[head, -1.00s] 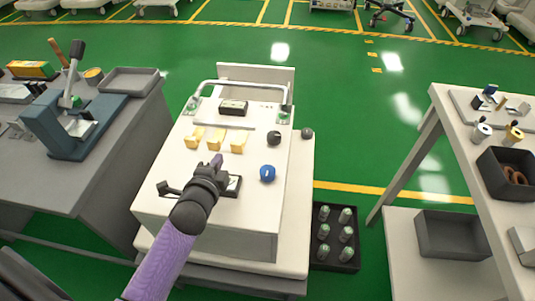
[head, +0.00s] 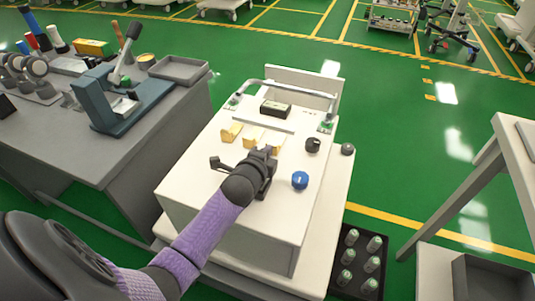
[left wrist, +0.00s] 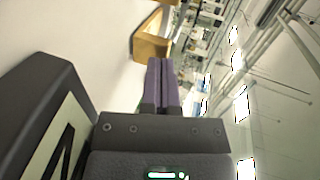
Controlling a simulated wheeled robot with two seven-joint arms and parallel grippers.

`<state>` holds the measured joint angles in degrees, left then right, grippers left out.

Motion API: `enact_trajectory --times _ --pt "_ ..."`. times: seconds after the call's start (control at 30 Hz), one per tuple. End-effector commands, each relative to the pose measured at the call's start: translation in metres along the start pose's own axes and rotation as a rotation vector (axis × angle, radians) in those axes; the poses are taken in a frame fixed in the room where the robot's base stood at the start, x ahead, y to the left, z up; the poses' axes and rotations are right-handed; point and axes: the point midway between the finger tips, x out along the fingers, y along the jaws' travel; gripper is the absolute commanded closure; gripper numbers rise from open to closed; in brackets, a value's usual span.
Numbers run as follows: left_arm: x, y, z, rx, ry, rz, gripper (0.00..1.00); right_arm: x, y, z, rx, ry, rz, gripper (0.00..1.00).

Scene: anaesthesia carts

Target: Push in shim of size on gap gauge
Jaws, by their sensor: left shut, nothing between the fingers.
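A white cart stands in the middle of the head view, with three yellow blocks, likely the shims, in a row on its sloping top: left (head: 231,132), middle (head: 253,139) and right (head: 276,144). My left gripper (head: 268,151) is just in front of the right block, shut and empty. In the left wrist view its purple fingers (left wrist: 162,82) lie together, and a yellow block (left wrist: 151,40) shows past their tips; contact cannot be told. A dark-framed gauge with a pale face and black needle (left wrist: 62,140) is beside the gripper, mostly hidden by it in the head view. My right gripper is not in view.
A blue knob (head: 300,180) and a black knob (head: 313,146) sit right of the gripper. A small display box (head: 275,108) and a rail (head: 285,87) are at the back. A grey table (head: 100,140) stands left, and a black crate (head: 358,262) lies right.

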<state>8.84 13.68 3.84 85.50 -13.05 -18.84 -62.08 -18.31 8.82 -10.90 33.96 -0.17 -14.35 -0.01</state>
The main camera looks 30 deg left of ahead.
Motion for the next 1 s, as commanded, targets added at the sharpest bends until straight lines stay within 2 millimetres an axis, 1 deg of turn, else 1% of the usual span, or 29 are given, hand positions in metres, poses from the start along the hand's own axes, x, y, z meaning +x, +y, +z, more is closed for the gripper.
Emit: enact_trajectory --times 0.23,0.27,0.4,0.5,0.6,0.93,1.0 --pt "0.002 -0.001 0.000 0.001 0.000 -0.001 1.00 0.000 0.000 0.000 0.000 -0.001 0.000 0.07" --pt "0.004 -0.002 0.000 0.001 0.000 -0.001 1.00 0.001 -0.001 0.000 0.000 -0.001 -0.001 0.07" --pt "0.029 -0.008 0.000 0.003 0.000 -0.002 1.00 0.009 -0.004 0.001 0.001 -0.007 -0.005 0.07" --pt "0.043 -0.011 0.000 0.002 0.000 -0.001 1.00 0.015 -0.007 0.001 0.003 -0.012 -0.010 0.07" --pt "0.050 -0.015 0.001 0.002 -0.001 -0.001 1.00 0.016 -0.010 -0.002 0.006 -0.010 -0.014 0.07" --pt "0.050 -0.018 0.001 0.000 -0.001 -0.002 1.00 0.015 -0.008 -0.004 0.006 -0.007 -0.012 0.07" --pt "0.046 -0.019 0.001 0.000 -0.001 -0.003 1.00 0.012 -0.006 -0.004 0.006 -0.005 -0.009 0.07"
